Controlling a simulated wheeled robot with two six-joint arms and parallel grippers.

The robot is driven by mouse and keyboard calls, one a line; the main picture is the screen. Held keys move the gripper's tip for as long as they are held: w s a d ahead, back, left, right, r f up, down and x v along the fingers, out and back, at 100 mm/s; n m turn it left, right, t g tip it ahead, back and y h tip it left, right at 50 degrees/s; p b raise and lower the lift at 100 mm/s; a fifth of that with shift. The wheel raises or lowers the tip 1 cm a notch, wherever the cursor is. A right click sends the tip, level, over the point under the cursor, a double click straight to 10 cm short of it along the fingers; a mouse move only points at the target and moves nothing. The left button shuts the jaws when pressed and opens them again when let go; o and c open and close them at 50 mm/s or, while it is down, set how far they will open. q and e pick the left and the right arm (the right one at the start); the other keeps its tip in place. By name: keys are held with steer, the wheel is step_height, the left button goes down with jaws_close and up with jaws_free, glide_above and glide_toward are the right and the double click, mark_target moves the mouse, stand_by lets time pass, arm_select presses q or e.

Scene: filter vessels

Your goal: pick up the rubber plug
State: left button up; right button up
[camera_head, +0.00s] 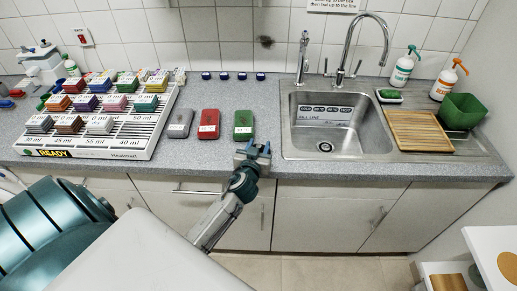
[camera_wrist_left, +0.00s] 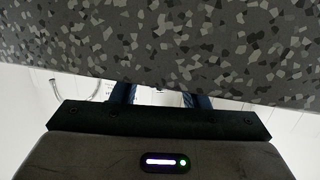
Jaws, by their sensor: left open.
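I cannot make out a separate rubber plug in either view. The sink (camera_head: 283,118) has a round dark-centred drain (camera_head: 325,147) in its floor; I cannot tell whether a plug sits in it. My left gripper (camera_head: 255,150) is open at the counter's front edge, left of the sink and just in front of the green block (camera_head: 243,124). In the left wrist view, its two blue fingers (camera_wrist_left: 158,96) stand apart, partly hidden by the speckled counter edge, with nothing visible between them. My right gripper is not in view.
Grey and red blocks (camera_head: 208,124) lie left of the green one. A rack of coloured blocks (camera_head: 140,152) stands further left. A tall faucet (camera_head: 345,55) rises behind the sink. A wooden board (camera_head: 420,130), bottles and a green tub (camera_head: 461,111) are right of it.

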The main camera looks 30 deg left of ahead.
mark_target(259, 145)
arm_select(q)
steer(key=shift+c, duration=0.7)
jaws_close()
steer(key=shift+r, duration=0.45)
step_height(259, 145, up, 2)
steer(key=shift+r+b, duration=0.1)
steer(key=shift+b, duration=0.4)
steer(key=s+a+b, duration=0.1)
steer(key=s+a, duration=0.2)
steer(key=s+a+r+b, duration=0.1)
steer(key=s+a+b, duration=0.1)
steer(key=s+a, duration=0.1)
steer(key=s+a+b, duration=0.1)
steer(key=s+a, duration=0.1)
steer(key=s, duration=0.3)
steer(key=shift+s+a+r+b, duration=0.2)
steer(key=shift+a+r+b, duration=0.15)
steer(key=shift+a+b, duration=0.05)
steer(key=shift+s+a+r, duration=0.1)
steer(key=shift+s+a, duration=0.35)
steer(key=shift+s, duration=0.2)
